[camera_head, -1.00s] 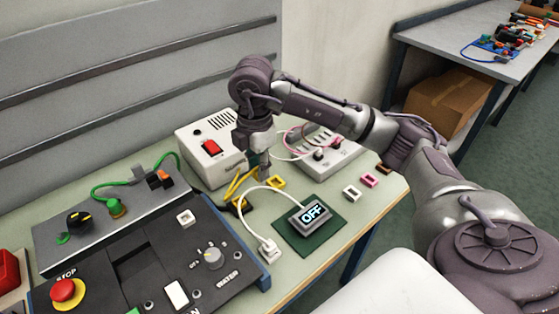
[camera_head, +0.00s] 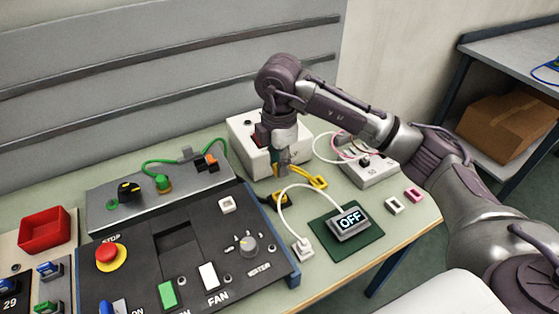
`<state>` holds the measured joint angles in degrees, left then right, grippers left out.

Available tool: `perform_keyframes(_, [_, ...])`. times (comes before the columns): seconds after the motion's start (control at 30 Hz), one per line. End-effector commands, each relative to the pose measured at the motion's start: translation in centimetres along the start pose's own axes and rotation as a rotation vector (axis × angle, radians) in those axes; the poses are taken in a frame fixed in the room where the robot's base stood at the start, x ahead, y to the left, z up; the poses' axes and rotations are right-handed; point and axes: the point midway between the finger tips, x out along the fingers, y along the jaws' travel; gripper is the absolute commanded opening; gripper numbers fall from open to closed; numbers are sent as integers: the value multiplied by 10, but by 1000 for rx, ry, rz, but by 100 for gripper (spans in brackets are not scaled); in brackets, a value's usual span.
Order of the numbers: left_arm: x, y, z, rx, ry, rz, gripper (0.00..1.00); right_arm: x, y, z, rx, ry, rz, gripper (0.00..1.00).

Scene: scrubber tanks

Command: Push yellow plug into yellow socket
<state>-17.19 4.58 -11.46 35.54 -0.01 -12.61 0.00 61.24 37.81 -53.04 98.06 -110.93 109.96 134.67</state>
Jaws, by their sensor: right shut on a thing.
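My right gripper (camera_head: 283,170) points down over the bench just in front of the white box. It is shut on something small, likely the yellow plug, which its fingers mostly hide. A small yellow frame, likely the yellow socket (camera_head: 318,183), lies on the bench just right of the fingertips. A yellow strip, perhaps cable, runs beside the fingers. My left gripper is not in view.
The white box (camera_head: 242,134) stands behind the gripper. A grey socket unit (camera_head: 371,172) is to the right. The OFF display (camera_head: 350,219) on its green mat and a white plug (camera_head: 303,247) are in front. The black control panel (camera_head: 130,282) fills the front left.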

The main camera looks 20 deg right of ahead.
Motion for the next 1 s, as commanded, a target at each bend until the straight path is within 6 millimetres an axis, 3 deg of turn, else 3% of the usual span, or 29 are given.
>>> perform_keyframes(0.8, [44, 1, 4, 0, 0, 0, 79, 65, 0, 0, 0, 0, -1, 0])
perform_keyframes(1.0, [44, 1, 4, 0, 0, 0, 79, 66, 0, 0, 0, 0, -1, 0])
